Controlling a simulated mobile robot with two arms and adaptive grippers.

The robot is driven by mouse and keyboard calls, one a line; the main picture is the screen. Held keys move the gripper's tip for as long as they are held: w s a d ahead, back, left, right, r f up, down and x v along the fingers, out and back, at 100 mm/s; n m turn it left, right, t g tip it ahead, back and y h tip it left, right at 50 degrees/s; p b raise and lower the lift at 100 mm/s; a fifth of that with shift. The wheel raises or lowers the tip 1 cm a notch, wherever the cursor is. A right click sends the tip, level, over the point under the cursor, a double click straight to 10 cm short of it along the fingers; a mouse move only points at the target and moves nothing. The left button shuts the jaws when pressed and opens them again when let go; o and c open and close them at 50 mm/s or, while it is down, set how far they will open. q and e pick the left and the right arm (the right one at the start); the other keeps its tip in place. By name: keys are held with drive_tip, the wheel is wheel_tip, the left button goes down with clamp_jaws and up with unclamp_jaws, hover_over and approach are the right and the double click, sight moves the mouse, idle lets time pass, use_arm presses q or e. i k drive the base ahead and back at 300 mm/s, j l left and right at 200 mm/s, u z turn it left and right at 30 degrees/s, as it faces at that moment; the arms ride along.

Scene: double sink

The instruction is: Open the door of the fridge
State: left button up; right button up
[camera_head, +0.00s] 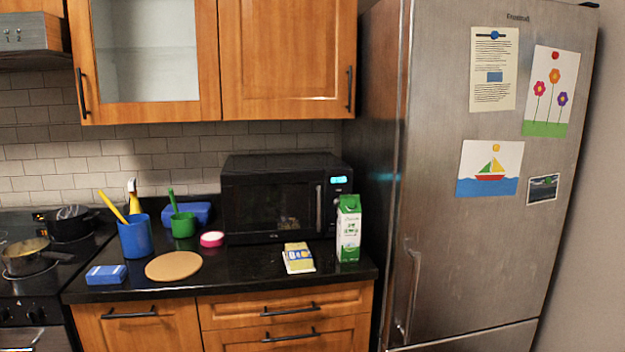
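The fridge (440,130) is a tall stainless steel unit on the right of the head view. Its large upper door (450,240) looks shut, flush with the body. A vertical metal handle (413,290) runs along the lower left part of this door. A seam near the bottom of the view separates it from a lower panel (480,342). Papers, pictures and magnets are stuck on the door's front. Neither of my grippers shows in this view.
A black counter (225,275) left of the fridge holds a microwave (280,197), a milk carton (348,228), a blue cup (135,238) and a round board (173,266). A stove with pans (25,258) is at far left. A wall (595,240) stands right of the fridge.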

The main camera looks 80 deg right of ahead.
sight(458, 266)
drive_tip(key=z, duration=3.7)
